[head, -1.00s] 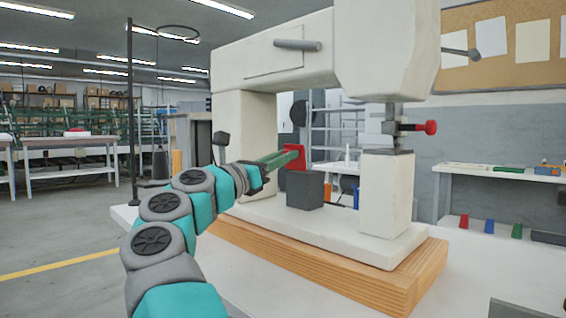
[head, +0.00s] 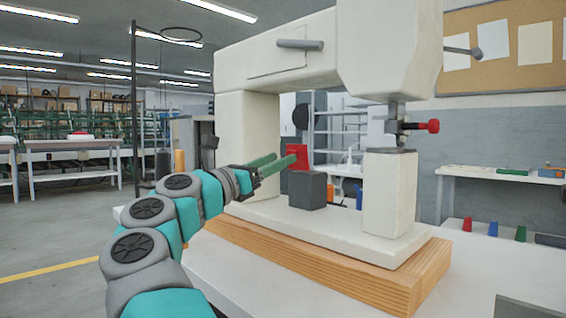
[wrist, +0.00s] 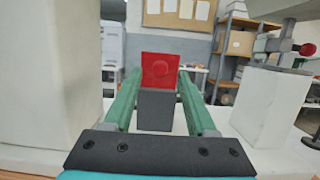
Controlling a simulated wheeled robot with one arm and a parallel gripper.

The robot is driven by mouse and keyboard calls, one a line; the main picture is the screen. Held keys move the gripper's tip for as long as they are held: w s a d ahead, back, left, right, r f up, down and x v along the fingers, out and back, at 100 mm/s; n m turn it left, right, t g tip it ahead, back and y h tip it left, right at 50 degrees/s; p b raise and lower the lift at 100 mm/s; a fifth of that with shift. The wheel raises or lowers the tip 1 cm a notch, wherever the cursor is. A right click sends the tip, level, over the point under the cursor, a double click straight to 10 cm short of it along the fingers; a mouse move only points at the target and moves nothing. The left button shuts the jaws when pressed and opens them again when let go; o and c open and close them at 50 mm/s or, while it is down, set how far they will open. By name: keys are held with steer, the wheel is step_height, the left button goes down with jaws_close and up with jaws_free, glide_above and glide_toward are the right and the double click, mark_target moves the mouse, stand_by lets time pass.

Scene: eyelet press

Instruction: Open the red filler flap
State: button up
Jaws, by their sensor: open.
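The red filler flap (head: 299,156) stands raised above the top of a dark grey block (head: 307,190) on the press base. In the wrist view the fingers of my gripper (wrist: 158,80) lie either side of the flap and block, with nothing held. I cannot tell whether a fingertip touches the flap.
The white press frame (head: 250,150) rises left of and above the block, with a white pillar (head: 386,195) to its right. A red-knobbed pin (head: 432,126) sticks out above the pillar. A wooden plank (head: 330,265) lies under the press base.

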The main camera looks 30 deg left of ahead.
steer(key=v, duration=0.5)
steer(key=shift+b, duration=0.35)
